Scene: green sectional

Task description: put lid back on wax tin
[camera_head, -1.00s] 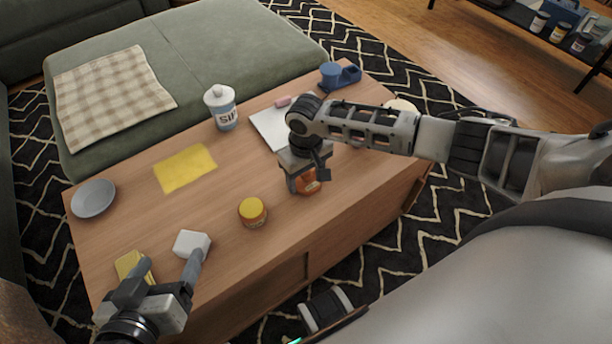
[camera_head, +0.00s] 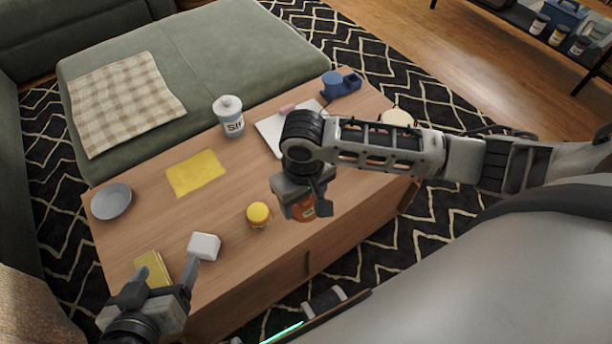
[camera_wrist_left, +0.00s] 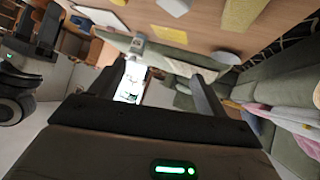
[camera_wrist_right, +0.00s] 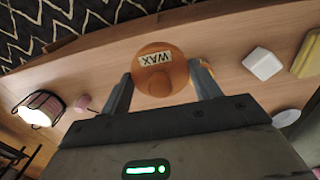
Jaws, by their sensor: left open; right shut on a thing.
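An orange round wax tin labelled WAX (camera_wrist_right: 152,70) is between the fingers of my right gripper (camera_head: 302,200). The right gripper is shut on it and holds it above the table, toward the front edge; it also shows in the head view (camera_head: 303,209). A smaller orange rounded part touches its outline in the right wrist view; I cannot tell what it is. A small jar with a yellow top (camera_head: 258,212) stands on the table left of the held tin. I cannot make out a separate wax tin lid. My left gripper (camera_head: 158,277) is open and empty at the front left.
A white block (camera_head: 204,247) and a yellow box (camera_head: 152,268) lie near the left gripper. A grey plate (camera_head: 111,201), yellow sheet (camera_head: 195,173), white canister (camera_head: 229,117), white pad (camera_head: 269,131) and blue dispenser (camera_head: 338,84) are on the table (camera_head: 230,190).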

